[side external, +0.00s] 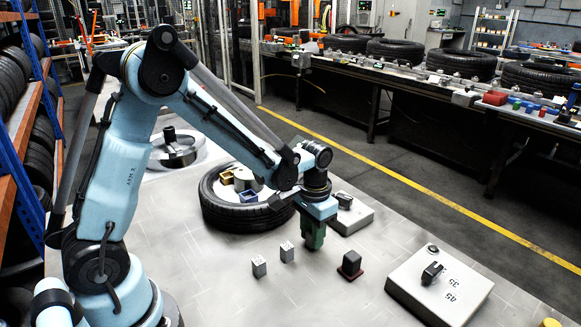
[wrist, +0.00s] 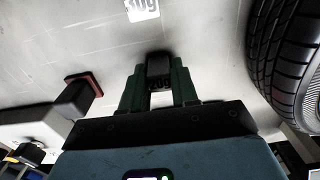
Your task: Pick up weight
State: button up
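My gripper (side external: 314,240) points down close to the table, between the tyre and a dark block on a red base. In the wrist view, my gripper's green fingers (wrist: 159,75) stand on both sides of a dark weight (wrist: 158,66) with a blurred marking, with no gap visible at its sides. The side view hides this weight. Two small light grey weights (side external: 259,266) (side external: 287,252) stand upright on the table left of my gripper. One marked 30g (wrist: 142,9) shows at the top of the wrist view.
The tyre (side external: 212,212), with small coloured boxes (side external: 249,196) inside, lies behind my gripper. The dark block on a red base (side external: 350,265) stands to the right. The front middle of the table is clear.

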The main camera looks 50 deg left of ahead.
grip_shut()
jog(key=shift+r, duration=0.15)
